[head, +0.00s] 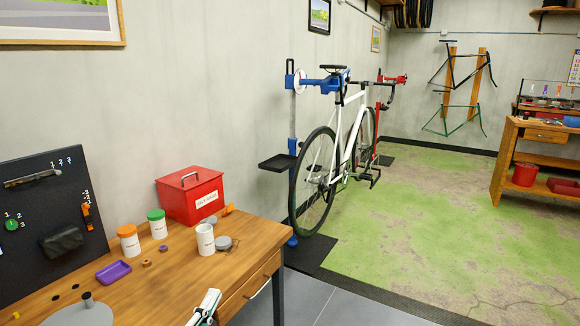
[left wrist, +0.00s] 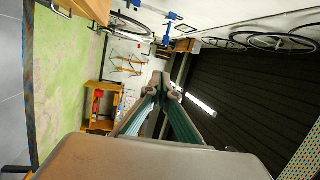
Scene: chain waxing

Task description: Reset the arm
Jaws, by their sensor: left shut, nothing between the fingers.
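My left gripper (head: 208,305) shows at the bottom edge of the head view, in front of the wooden workbench (head: 150,285). Only its end is in the picture. In the left wrist view its two green-sided fingers meet at their tips (left wrist: 167,84). It is shut and holds nothing. It appears apart from the items on the bench. My right gripper is in neither view.
On the bench stand a red box (head: 190,196), an orange-lidded jar (head: 129,241), a green-lidded jar (head: 157,224), a white cup (head: 205,240) and a purple tray (head: 113,272). A white bicycle (head: 340,140) stands beyond. Green floor (head: 450,220) is open at right.

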